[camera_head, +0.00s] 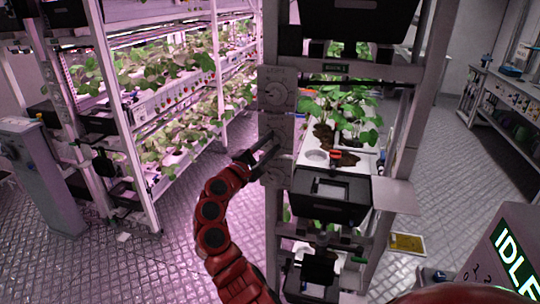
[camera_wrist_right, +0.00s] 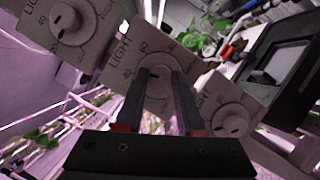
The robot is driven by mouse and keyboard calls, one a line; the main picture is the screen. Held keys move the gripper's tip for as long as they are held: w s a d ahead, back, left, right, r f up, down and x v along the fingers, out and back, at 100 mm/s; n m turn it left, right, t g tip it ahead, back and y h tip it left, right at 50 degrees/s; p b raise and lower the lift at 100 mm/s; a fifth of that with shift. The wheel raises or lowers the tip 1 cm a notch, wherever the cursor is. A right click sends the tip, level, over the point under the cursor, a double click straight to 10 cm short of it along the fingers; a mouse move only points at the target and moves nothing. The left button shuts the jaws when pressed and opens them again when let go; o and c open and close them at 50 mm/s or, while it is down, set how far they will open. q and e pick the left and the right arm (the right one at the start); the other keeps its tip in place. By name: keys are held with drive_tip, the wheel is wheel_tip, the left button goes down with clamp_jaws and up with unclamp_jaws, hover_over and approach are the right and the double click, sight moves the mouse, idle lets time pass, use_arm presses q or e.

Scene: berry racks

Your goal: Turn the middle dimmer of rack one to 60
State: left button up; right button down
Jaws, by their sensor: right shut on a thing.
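Rack one (camera_head: 415,110) stands right of centre in the head view, with several dimmers in a column on its left post. The middle dimmer (camera_wrist_right: 152,88) is a round pale knob on a grey "LIGHT" plate in the wrist view, partly hidden by my fingers. My right gripper (camera_head: 268,150) reaches it from the lower left and is shut on its knob; its two dark fingers (camera_wrist_right: 160,78) lie on either side of it. The knob's exact setting is not readable. The upper dimmer (camera_wrist_right: 66,22) and lower dimmer (camera_wrist_right: 232,122) are untouched. My left gripper is out of view.
A black box (camera_head: 330,195) juts from the rack just right of the dimmers, below a white plant tray (camera_head: 365,165). Another plant rack (camera_head: 150,185) stands to the left. A grey "IDLE" panel (camera_head: 505,250) is at lower right. Metal floor (camera_head: 120,265) lies open between the racks.

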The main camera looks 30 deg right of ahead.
drive_tip(key=m+g+y+b, duration=0.1)
drive_tip(key=m+b, duration=0.2)
drive_tip(key=m, duration=0.1)
drive_tip(key=shift+m, duration=0.3)
drive_tip(key=shift+r+m+y+b, duration=0.2)
drive_tip(key=shift+m+y+b, duration=0.85)
drive_tip(key=shift+m, duration=0.85)
drive_tip(key=c, duration=0.5)
unclamp_jaws()
drive_tip(key=b+v, duration=0.2)
drive_tip(key=v, duration=1.5)
drive_tip(key=shift+w+a+r, duration=0.1)
drive_tip(key=shift+a+r, duration=0.1)
drive_tip(key=shift+a, duration=0.05)
